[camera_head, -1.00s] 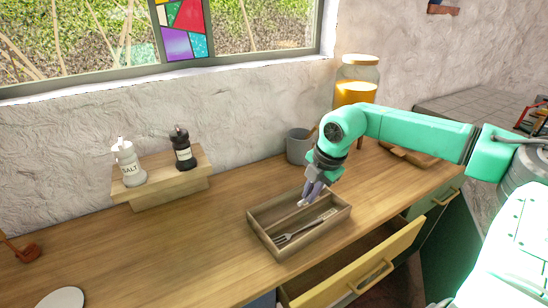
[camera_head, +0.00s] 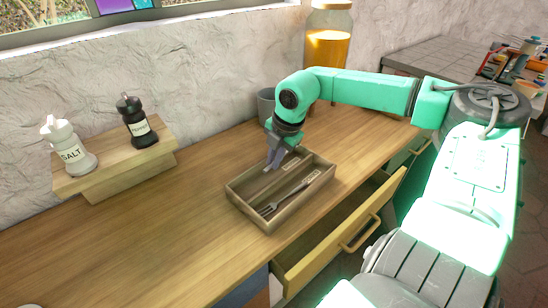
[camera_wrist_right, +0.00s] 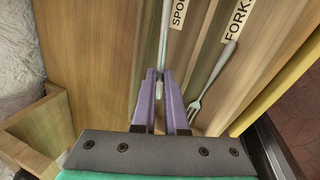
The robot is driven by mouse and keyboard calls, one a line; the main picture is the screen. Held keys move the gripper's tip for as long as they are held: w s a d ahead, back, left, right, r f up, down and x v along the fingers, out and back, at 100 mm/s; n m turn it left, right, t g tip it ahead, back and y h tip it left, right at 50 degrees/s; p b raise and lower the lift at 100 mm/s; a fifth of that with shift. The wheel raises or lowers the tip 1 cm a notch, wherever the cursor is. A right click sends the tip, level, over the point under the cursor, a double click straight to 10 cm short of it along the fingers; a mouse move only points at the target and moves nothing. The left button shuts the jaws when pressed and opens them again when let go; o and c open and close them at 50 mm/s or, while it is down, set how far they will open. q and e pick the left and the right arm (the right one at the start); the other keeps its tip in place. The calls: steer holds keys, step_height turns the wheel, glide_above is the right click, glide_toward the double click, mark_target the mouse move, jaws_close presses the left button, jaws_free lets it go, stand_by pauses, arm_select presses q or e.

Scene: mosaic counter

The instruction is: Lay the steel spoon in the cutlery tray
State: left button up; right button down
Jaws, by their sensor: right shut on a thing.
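The wooden cutlery tray (camera_head: 246,210) sits on the counter with a fork (camera_head: 285,203) in its front compartment. The fork (camera_wrist_right: 212,75) and two labels, one starting "SPO" and one "FORK", show in the wrist view. My right gripper (camera_head: 274,164) is at the rear compartment of the tray. In the wrist view its purple fingers (camera_wrist_right: 160,90) are shut on the steel spoon (camera_wrist_right: 165,38), a thin bright shaft beside the "SPO" label. Whether the spoon touches the tray floor I cannot tell. My left gripper is out of view.
A wooden stand (camera_head: 120,172) holds a salt shaker (camera_head: 72,150) and a pepper mill (camera_head: 136,122). A grey pot (camera_head: 266,104) and a jar of amber contents (camera_head: 327,45) stand behind the tray. An open drawer (camera_head: 338,238) juts out in front. The counter left of the tray is clear.

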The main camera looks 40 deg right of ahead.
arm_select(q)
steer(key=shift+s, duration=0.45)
arm_select(e)
steer(key=c, duration=0.9)
jaws_free()
steer(key=shift+o, duration=0.2)
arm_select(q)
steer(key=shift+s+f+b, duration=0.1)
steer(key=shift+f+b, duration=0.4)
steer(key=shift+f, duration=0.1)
arm_select(e)
steer(key=v, duration=1.4)
steer(key=shift+r, duration=0.3)
